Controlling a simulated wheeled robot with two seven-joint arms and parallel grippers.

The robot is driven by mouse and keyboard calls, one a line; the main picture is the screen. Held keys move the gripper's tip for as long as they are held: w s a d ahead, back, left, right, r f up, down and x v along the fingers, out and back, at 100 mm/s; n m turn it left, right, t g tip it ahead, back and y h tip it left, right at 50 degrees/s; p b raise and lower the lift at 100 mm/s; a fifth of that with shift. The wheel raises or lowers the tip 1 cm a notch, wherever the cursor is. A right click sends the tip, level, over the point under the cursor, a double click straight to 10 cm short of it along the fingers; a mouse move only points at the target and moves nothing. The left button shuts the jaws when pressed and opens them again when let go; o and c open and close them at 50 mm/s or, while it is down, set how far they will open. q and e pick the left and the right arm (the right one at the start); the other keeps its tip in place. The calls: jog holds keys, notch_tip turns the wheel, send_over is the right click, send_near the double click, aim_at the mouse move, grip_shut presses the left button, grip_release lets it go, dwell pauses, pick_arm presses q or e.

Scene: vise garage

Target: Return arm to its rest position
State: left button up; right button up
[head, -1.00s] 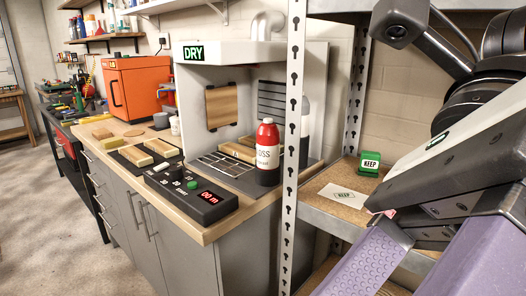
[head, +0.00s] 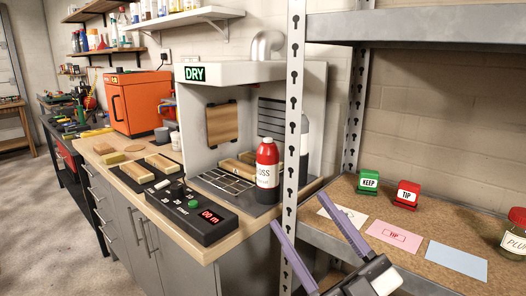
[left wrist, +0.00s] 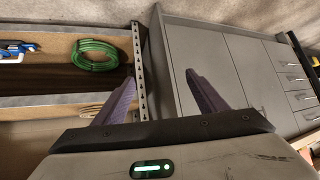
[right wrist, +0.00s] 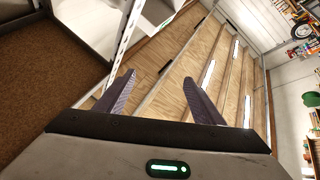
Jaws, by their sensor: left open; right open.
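My right gripper (head: 300,207) rises from the bottom of the head view, in front of the shelf's upright post. Its two purple fingers are spread with nothing between them. The right wrist view also shows this gripper (right wrist: 159,77) open and empty, with wooden boards and a metal post beyond. My left gripper is out of the head view. In the left wrist view the left gripper (left wrist: 161,77) is open and empty, facing grey cabinet fronts and a shelf post.
The metal shelf (head: 440,205) holds a green KEEP stamp (head: 369,184), a red TIP stamp (head: 404,195), several cards and a jar (head: 514,236). A red-capped bottle (head: 267,155) stands on the workbench, near a black control box (head: 190,213). A green hose (left wrist: 95,54) lies on a lower shelf.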

jog(key=s+d+f+m+g+h, duration=0.1)
jog(key=d+f+m+h, duration=0.15)
jog(key=f, duration=0.65)
jog(key=s+d+f+m+g+h, duration=0.1)
jog(key=f+m+g+h, duration=0.2)
jog(key=f, duration=0.5)
jog(key=s+d+f+m+h, duration=0.15)
jog(key=f+h, duration=0.25)
jog(key=f, duration=0.5)
pick_arm(q)
jog(key=s+d+n, duration=0.1)
jog(key=s+d+r+p, duration=0.1)
jog(key=shift+d+n, duration=0.3)
jog(key=shift+n, duration=0.1)
pick_arm(e)
jog(key=s+d+f+m+g+h, duration=0.2)
jog(key=s+f+g, duration=0.4)
jog(key=s+f, duration=0.9)
notch_tip(320, 180, down, 3)
jog(key=shift+s+d+r+m+g, duration=0.2)
jog(key=shift+s+d+m+g, duration=0.1)
jog(key=shift+d+m, duration=0.35)
jog(key=shift+h, duration=0.25)
